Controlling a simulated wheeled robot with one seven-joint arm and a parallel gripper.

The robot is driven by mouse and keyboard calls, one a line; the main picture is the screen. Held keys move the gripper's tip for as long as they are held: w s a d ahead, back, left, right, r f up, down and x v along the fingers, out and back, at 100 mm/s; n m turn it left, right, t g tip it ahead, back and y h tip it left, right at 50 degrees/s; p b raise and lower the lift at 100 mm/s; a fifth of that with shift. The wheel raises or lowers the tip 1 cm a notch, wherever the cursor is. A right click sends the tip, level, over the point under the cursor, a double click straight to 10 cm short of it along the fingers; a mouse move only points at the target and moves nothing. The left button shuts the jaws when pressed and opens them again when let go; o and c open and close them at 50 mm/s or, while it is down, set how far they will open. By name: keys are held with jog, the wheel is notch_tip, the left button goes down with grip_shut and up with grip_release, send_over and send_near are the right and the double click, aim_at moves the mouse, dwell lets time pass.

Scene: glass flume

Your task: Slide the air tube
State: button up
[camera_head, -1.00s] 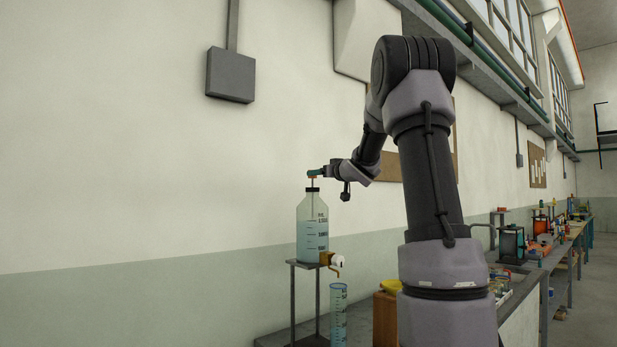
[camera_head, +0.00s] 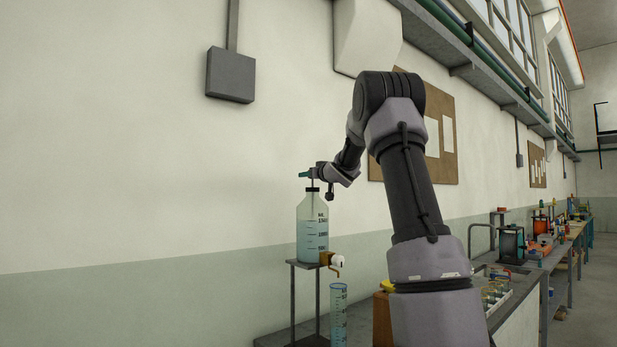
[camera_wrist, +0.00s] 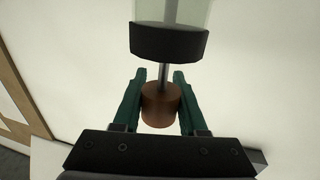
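The air tube (camera_wrist: 164,76) is a thin grey rod. It rises from the black stopper (camera_wrist: 170,42) of a clear bottle of pale blue liquid (camera_head: 312,236) and ends in an orange-brown knob (camera_wrist: 160,105). My gripper (camera_head: 308,174) is at the top of the tube, just above the bottle neck. In the wrist view, the green fingers of my gripper (camera_wrist: 160,74) flank the knob with little or no gap. I cannot tell whether they press on it. The fingers hide the knob in the head view.
The bottle stands upright on a small grey stand (camera_head: 304,264), with a tap (camera_head: 334,260) low on its right. A graduated cylinder (camera_head: 338,310) stands below the tap. The wall is close behind. A crowded bench (camera_head: 540,262) runs off to the right.

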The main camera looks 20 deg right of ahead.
grip_shut()
dwell(1.1)
